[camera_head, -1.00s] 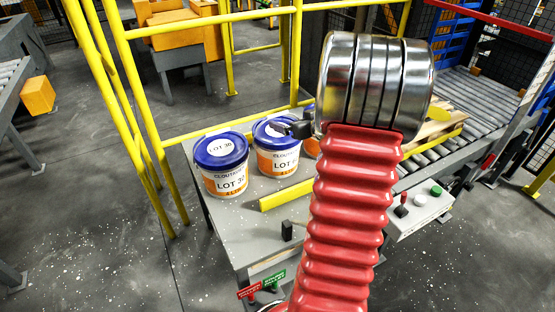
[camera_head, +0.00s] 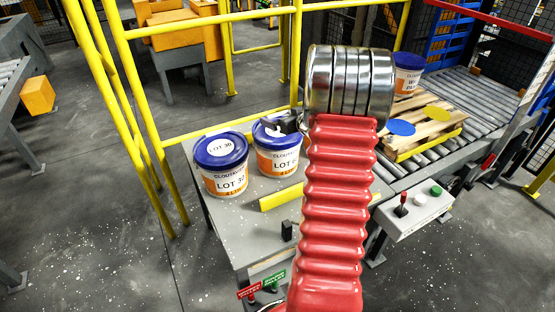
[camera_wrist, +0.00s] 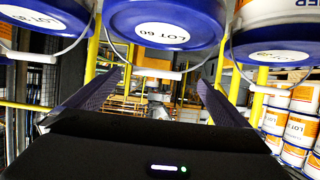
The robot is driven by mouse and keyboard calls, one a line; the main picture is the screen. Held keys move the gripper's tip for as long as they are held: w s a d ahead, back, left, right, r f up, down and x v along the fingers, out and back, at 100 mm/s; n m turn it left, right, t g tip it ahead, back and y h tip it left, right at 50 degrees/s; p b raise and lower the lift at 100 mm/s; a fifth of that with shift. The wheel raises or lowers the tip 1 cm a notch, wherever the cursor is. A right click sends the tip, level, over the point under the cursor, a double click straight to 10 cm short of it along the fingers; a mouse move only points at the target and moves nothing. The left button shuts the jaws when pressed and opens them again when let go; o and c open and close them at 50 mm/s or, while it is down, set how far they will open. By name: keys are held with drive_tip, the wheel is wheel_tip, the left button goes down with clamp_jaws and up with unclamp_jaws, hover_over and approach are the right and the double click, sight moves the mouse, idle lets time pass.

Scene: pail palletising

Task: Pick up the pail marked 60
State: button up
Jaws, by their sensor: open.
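The pail marked 60 (camera_head: 284,160) is white and orange with a blue lid and stands upright on the grey table; my arm partly covers its label. In the wrist view the lid marked LOT 60 (camera_wrist: 163,32) is at top centre, a wire handle in front of it. My gripper (camera_wrist: 159,77) is open and empty, its two dark fingers apart below that lid in the picture. In the head view only a dark part of it shows at the pail's lid; I cannot tell whether they touch.
The pail marked LOT 30 (camera_head: 222,168) stands close on the left. In the wrist view another pail (camera_wrist: 282,45) is close on the right. A yellow bar (camera_head: 283,196) lies in front. Another pail (camera_head: 408,78) stands at the pallet (camera_head: 428,137) on the roller conveyor.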

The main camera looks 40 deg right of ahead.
sight(279, 115)
drive_tip(key=shift+w+f, duration=0.1)
drive_tip(key=shift+d+x, duration=0.15)
drive_tip(key=shift+x, duration=1.1)
drive_tip(key=shift+d+x, duration=0.1)
drive_tip(key=shift+x, duration=1.15)
